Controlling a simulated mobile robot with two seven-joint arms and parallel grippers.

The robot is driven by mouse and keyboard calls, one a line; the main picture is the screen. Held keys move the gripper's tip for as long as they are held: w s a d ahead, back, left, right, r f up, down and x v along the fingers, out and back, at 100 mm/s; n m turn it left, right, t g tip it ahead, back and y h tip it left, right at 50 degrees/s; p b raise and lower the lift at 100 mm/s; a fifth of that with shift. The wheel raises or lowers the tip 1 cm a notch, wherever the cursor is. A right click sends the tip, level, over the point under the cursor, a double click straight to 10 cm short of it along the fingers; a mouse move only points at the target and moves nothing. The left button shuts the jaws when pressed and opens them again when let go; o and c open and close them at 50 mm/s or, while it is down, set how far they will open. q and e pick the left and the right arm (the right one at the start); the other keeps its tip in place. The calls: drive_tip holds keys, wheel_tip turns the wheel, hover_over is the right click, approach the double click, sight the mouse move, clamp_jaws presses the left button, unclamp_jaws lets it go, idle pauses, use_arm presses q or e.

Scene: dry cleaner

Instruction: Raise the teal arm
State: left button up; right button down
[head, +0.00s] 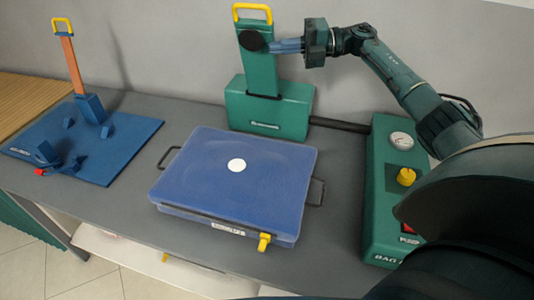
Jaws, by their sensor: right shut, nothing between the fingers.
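The teal arm (261,76) stands upright from a teal base block (286,110) at the back of the counter. A yellow loop handle (252,12) tops it, and a dark round disc (252,40) sits on its face. My right gripper (278,46) reaches in from the right, shut and empty, with its tips at the disc and the upper part of the arm. Whether the tips touch is hard to tell. My left gripper is not in view.
A blue lidded case (270,170) with a yellow latch lies mid-counter. A blue board (130,135) with an orange upright lever (70,62) is at left. A green box with gauge and yellow knob (378,175) stands at right. Grey counter shows between them.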

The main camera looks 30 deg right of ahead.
drive_tip(key=shift+w+d+r+m+y+b, duration=0.25)
drive_tip(key=shift+w+d+m+b, duration=0.3)
drive_tip(key=shift+w+d, duration=0.25)
drive_tip(key=shift+w+d+r+m+y+b, duration=0.2)
drive_tip(key=shift+w+d+m+b, duration=0.25)
drive_tip(key=shift+w+d+m, duration=0.3)
drive_tip(key=shift+s+d, duration=0.1)
